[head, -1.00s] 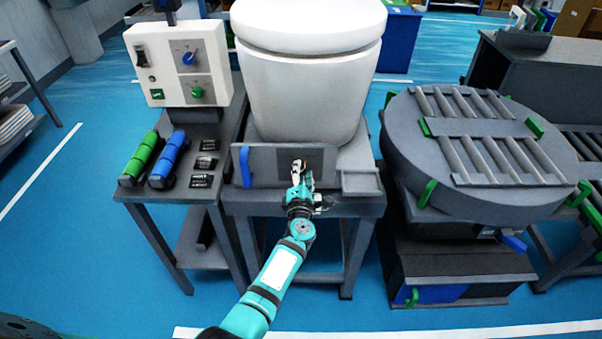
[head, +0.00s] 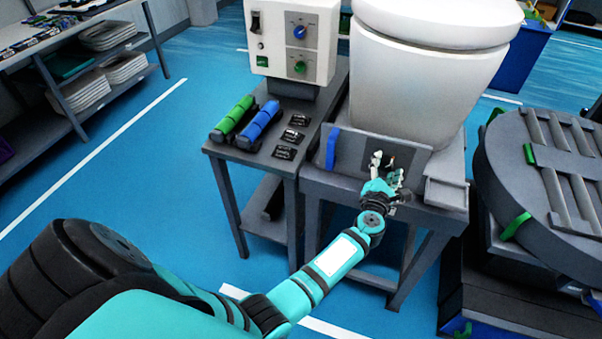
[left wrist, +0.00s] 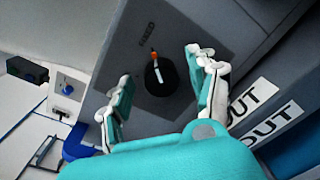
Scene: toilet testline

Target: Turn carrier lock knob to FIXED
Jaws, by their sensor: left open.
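The carrier lock knob (left wrist: 158,76) is a dark round knob with a white line and an orange mark at its upper edge in the left wrist view. The orange mark points up toward a small label (left wrist: 147,35) that seems to read FIXED. My left gripper (left wrist: 158,66) is open, with one finger on each side of the knob and gaps showing. In the head view my left gripper (head: 386,165) is at the grey front plate (head: 350,152) below the white toilet (head: 428,80) and largely hides the knob.
A control box (head: 290,40) with a blue and a green knob stands left of the toilet. Green (head: 235,114) and blue (head: 259,121) cylinders lie on the side table. A blue handle (head: 332,148) is at the plate's left. A round roller turntable (head: 540,180) is at right.

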